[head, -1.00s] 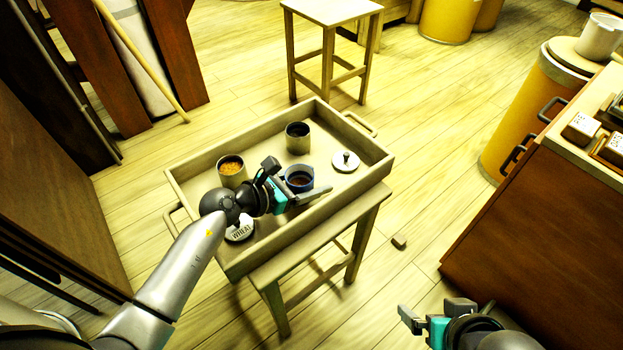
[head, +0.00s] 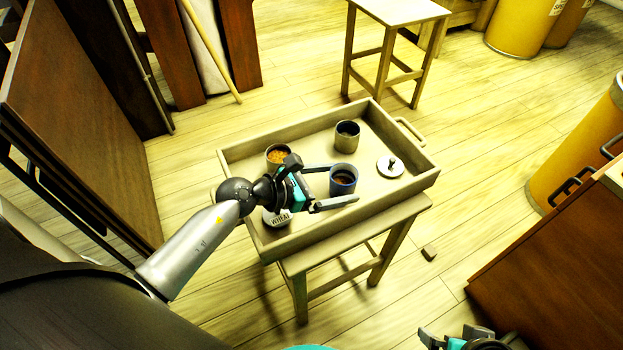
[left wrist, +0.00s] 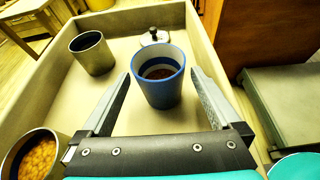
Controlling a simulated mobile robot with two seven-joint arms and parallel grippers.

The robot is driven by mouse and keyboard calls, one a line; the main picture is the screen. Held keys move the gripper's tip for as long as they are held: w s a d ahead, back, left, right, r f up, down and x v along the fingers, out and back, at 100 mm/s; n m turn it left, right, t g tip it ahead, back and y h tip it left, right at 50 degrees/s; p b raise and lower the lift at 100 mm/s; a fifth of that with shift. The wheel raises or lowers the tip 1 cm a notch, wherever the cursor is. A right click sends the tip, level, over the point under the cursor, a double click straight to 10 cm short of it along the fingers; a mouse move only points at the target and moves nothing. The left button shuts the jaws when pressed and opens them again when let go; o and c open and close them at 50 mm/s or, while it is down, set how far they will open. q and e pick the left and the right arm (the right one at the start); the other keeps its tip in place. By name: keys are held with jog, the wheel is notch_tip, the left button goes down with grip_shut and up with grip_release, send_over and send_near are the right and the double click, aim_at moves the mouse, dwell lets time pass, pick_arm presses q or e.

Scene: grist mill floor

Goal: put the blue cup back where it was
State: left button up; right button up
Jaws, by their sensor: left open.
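The blue cup (head: 343,181), with dark brown contents, stands upright in the wooden tray (head: 332,227), right of its middle. My left gripper (head: 338,184) is open, with one finger on each side of the cup. In the left wrist view the blue cup (left wrist: 159,85) stands between the spread fingers near their tips, with visible gaps beside it. My right gripper (head: 456,338) shows only partly at the bottom edge of the head view; its jaws are unclear.
The tray rests on a small wooden stand (head: 378,235). A stool (head: 397,12) stands behind, a brown cabinet (head: 550,255) right.

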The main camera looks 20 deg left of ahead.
aim_at(331, 184)
pick_arm(q)
jog(key=p+v, duration=0.1)
jog(key=v, duration=0.6)
pick_arm(e)
jog(key=f, duration=0.3)
jog(key=shift+s+f+g, duration=0.2)
jog(key=shift+f+g, duration=0.1)
jog(key=shift+f, duration=0.05)
dwell(0.5)
